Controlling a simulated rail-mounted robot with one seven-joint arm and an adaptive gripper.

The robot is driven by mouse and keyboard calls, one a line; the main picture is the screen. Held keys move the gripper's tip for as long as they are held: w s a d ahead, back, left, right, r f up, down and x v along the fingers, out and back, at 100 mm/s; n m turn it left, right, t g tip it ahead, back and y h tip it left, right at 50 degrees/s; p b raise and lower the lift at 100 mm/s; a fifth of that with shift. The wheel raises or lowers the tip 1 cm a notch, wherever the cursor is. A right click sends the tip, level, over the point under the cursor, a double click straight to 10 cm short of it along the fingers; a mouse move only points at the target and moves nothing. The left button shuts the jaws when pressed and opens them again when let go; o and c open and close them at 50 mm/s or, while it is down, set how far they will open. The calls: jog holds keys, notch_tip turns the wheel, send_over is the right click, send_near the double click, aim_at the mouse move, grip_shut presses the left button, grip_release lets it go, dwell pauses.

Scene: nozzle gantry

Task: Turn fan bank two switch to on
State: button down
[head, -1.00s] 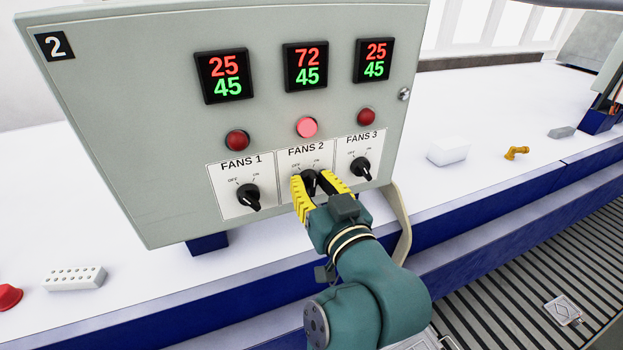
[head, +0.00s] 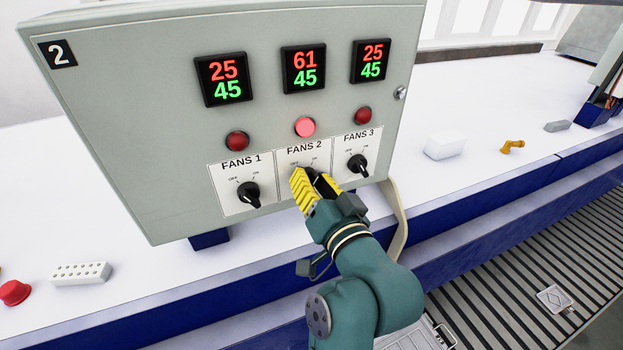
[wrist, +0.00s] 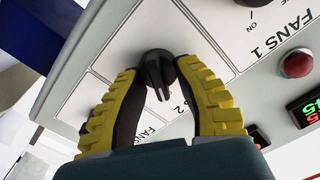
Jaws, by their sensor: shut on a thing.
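The FANS 2 switch is a black rotary knob on a white label plate (head: 293,160) marked OFF and ON. In the wrist view the FANS 2 knob (wrist: 157,70) sits between the yellow fingertips of my gripper (wrist: 159,76). Its white mark points down in that picture, towards the FANS 2 lettering. My gripper (head: 313,183) is shut on this knob and hides most of it in the head view. The round light (head: 305,127) above FANS 2 glows pinkish red. The FANS 2 display (head: 304,67) reads red 61 over green 45.
The FANS 1 knob (head: 248,194) and FANS 3 knob (head: 358,164) flank my gripper closely. Their displays read 25 over 45. The grey cabinet (head: 130,140) stands on a white bench (head: 500,90) with a white block (head: 445,146) at right.

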jog(key=shift+f, duration=0.1)
jog(key=c, duration=0.7)
grip_release()
jog(key=shift+w, duration=0.1)
jog(key=v, duration=1.2)
